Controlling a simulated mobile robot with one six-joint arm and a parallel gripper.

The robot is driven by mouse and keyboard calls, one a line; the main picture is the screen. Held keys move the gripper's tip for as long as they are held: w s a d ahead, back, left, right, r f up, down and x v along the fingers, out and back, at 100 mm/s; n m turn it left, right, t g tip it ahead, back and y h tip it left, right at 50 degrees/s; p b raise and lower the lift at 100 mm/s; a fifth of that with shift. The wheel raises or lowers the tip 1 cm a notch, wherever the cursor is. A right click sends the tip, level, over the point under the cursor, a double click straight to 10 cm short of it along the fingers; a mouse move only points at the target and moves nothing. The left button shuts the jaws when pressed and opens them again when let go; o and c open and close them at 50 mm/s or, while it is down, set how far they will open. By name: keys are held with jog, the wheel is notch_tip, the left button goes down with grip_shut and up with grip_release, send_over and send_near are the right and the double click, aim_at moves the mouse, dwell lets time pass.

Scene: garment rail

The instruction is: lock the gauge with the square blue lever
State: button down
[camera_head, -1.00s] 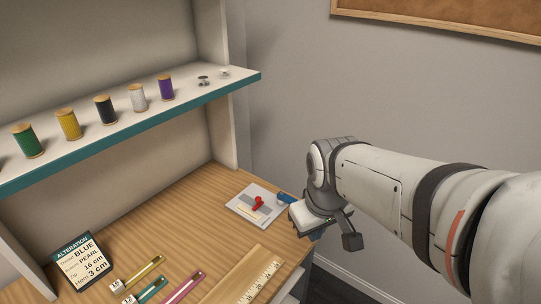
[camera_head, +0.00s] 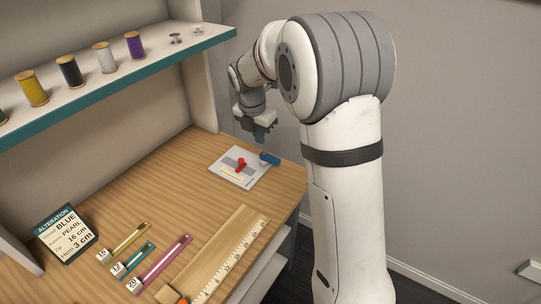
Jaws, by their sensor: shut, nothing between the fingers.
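The gauge (camera_head: 232,177) is a pale grey plate lying flat at the back right of the wooden bench. A red lever (camera_head: 241,164) stands near its middle. A blue lever (camera_head: 270,158) sits at its right back corner, with a blocky blue end. My gripper (camera_head: 263,138) hangs above and just behind the blue lever, pointing down. Its fingertips look shut and empty. They appear apart from the lever, but the exact gap cannot be told.
Several zips (camera_head: 160,264) lie at the front, beside a wooden ruler board (camera_head: 228,250). An alteration card (camera_head: 66,234) stands at the left. A shelf (camera_head: 120,70) with thread spools overhangs the back. Bare bench (camera_head: 165,180) lies left of the gauge.

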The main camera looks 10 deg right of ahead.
jog(key=shift+w+f, duration=0.1)
jog(key=shift+f, duration=0.05)
send_near(270, 159)
jog(key=f, duration=0.1)
jog(key=s+a+f, duration=0.1)
jog(key=f, duration=0.1)
jog(key=s+f, duration=0.1)
jog(key=f, duration=0.1)
jog(key=shift+s+a, duration=0.15)
jog(key=shift+s, duration=0.1)
jog(key=shift+w+d+f, duration=0.55)
jog(key=shift+w+d, duration=0.15)
jog(key=shift+w, duration=0.1)
jog(key=shift+w+d+f, duration=0.35)
jog(key=shift+d, duration=0.05)
